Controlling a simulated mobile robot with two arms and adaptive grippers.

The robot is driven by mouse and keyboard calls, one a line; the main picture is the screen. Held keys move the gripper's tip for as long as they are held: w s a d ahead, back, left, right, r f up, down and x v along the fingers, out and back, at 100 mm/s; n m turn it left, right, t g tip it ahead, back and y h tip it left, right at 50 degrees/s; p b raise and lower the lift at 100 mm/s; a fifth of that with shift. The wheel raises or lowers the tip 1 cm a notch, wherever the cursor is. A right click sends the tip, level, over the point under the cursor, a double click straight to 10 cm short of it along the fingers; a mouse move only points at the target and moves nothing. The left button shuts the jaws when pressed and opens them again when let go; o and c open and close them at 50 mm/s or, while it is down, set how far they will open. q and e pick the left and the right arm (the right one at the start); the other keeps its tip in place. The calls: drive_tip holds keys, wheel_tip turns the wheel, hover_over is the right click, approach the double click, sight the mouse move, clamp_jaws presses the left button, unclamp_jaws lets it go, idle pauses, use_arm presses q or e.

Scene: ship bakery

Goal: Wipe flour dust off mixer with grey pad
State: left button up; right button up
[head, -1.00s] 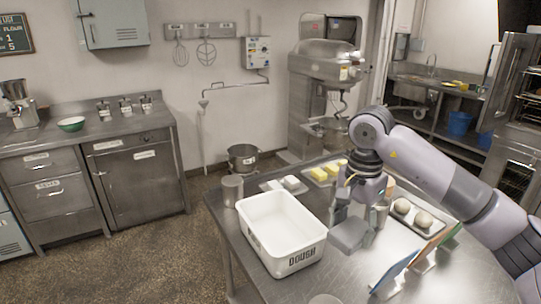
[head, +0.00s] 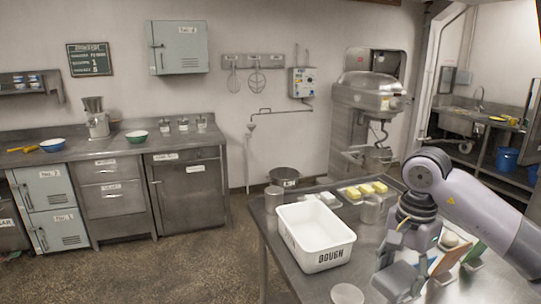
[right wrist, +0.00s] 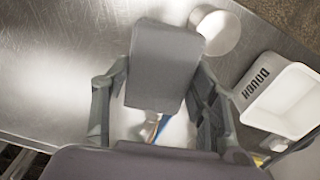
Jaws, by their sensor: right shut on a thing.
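The mixer (head: 368,97) is a large grey metal machine with a hook and bowl, standing against the back wall, beyond the table. Flour dust on it is too small to make out. My right gripper (head: 402,262) is shut on the grey pad (head: 396,282), above the near right part of the metal table. In the right wrist view the flat grey pad (right wrist: 163,66) sits between the two fingers of the gripper (right wrist: 158,100). The pad is well apart from the mixer. My left gripper is not in view.
The metal table (head: 275,235) carries a white dough tub (head: 318,258), a metal canister (head: 273,198), yellow blocks (head: 366,190) on a tray and upright coloured cards (head: 447,262). A pot (head: 285,178) stands beyond the table. The floor at left is clear.

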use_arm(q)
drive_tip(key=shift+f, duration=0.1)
use_arm(e)
drive_tip(key=s+a+f+n, duration=0.3)
drive_tip(key=s+f+n, duration=0.2)
drive_tip(key=s+n, duration=0.1)
drive_tip(key=s+a+f+n, duration=0.3)
drive_tip(key=s+f+n, duration=0.3)
drive_tip(key=s, duration=0.2)
drive_tip(key=shift+s+a+f, duration=0.15)
drive_tip(key=shift+a+f, duration=0.05)
drive_tip(key=shift+a, duration=0.05)
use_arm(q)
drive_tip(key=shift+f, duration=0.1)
use_arm(e)
drive_tip(key=shift+f, duration=0.1)
